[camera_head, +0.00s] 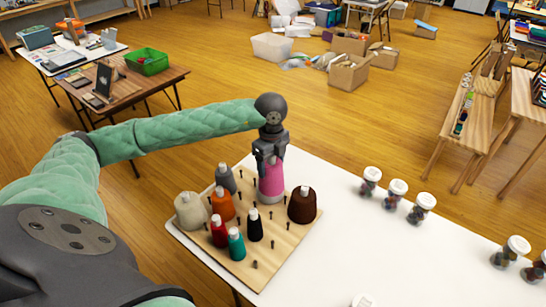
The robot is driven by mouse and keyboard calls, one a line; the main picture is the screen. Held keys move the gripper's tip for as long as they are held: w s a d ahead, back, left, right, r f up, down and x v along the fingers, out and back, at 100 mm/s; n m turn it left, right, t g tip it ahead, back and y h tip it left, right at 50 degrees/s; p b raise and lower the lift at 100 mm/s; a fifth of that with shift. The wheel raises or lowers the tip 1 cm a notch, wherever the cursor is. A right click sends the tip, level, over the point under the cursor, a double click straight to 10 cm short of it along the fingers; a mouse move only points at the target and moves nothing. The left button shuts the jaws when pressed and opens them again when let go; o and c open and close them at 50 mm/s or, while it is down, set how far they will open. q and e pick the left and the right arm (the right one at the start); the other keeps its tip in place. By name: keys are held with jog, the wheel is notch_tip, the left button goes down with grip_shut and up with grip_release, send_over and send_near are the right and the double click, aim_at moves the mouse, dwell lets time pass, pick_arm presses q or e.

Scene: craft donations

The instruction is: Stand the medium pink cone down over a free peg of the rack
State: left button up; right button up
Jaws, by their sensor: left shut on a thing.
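The medium pink cone (271,186) is upright in my left gripper (269,160), which is shut on its top from above. The cone is over the back right part of the wooden peg rack (288,241). Whether its base touches the board or hangs just above it, I cannot tell; any peg under it is hidden. On the rack stand cream (189,211), grey (225,178), orange (222,204), red (218,232), teal (236,246), black (255,226) and brown (302,206) cones. Several bare dark pegs show between them. My right gripper is not in view.
The rack lies on a white table (345,240). Several white-lidded jars (396,194) stand along its far and right side, and a white top (364,300) shows at the bottom edge. The brown cone is close right of the pink one.

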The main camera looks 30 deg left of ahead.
aim_at(271, 190)
pick_arm(q)
jog(key=shift+w+a+r+n, duration=0.1)
jog(key=shift+a+r+n, duration=0.05)
jog(key=shift+n, duration=0.25)
jog(key=shift+a+f+n, duration=0.1)
jog(key=shift+f+n, duration=0.2)
jog(key=shift+f, duration=0.35)
notch_tip(271, 190, down, 6)
jog(key=shift+r+b, duration=0.25)
jog(key=shift+b, duration=0.8)
jog(key=shift+f+b, duration=2.45)
jog(key=shift+f, duration=0.45)
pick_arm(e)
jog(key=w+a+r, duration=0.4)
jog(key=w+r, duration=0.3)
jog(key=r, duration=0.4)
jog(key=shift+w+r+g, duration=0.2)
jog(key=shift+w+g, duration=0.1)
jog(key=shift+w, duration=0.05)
pick_arm(q)
jog(key=shift+f, duration=0.2)
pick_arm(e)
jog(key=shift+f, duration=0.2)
pick_arm(q)
jog(key=shift+f+b, duration=2.1)
jog(key=shift+f, duration=0.55)
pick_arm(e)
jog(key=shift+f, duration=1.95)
